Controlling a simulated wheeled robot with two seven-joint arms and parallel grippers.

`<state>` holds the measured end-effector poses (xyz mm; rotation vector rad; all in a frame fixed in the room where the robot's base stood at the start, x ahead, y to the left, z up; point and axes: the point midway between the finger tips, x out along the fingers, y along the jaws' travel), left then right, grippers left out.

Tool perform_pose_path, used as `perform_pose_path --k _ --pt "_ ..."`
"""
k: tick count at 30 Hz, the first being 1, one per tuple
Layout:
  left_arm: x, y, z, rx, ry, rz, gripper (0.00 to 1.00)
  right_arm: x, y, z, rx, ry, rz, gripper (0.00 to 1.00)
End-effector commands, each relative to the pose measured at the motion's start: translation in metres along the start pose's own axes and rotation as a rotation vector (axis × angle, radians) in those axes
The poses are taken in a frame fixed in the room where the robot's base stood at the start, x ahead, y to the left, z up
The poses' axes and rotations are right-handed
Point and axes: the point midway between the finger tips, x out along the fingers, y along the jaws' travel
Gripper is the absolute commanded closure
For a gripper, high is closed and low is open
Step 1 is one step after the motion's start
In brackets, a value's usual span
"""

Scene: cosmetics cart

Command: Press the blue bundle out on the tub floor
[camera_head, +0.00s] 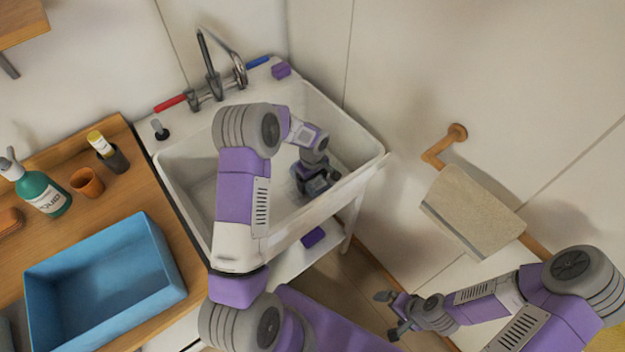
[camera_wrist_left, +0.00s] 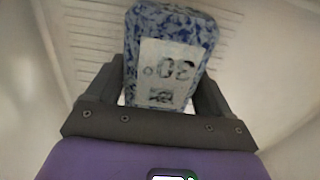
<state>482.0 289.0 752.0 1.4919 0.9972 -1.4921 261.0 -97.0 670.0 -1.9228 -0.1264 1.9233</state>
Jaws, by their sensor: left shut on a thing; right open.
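The blue bundle (camera_wrist_left: 172,40) is a blue-and-white speckled block with a pale printed label, seen between the fingers in the left wrist view. My left gripper (camera_head: 320,184) reaches down inside the white tub (camera_head: 362,150) and is shut on the bundle. A pale ridged surface (camera_wrist_left: 235,45) lies behind the bundle in the wrist view. I cannot tell whether the bundle touches the tub floor. In the head view my gripper mostly hides the bundle. My right gripper (camera_head: 391,316) is open and empty, outside the tub at the lower right.
A tap (camera_head: 212,75) stands at the tub's back edge. A blue bin (camera_head: 105,285), green bottle (camera_head: 42,192) and brown cup (camera_head: 87,182) stand on the wooden counter at left. A beige towel (camera_head: 472,212) hangs on the right wall.

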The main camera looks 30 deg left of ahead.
Motion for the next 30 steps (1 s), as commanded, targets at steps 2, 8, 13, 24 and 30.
perform_pose_path --k 2,8,13,24,30 --pt "-0.001 0.0 0.0 0.0 0.001 0.001 0.43 0.0 0.0 0.0 0.0 0.0 0.0 0.0" --pt "0.0 0.0 0.0 0.0 0.001 0.001 0.43 0.001 0.0 0.0 0.0 0.0 0.0 0.0" --pt "0.003 0.0 0.0 0.0 0.001 0.001 0.43 0.003 0.001 0.0 0.0 0.0 0.0 0.0" --pt "0.009 0.0 0.0 0.001 0.001 0.001 0.43 0.007 0.003 0.0 0.0 0.0 0.0 0.0" --pt "0.011 0.001 0.0 0.001 0.001 0.001 0.43 0.01 0.004 -0.001 0.0 0.0 0.0 0.0"
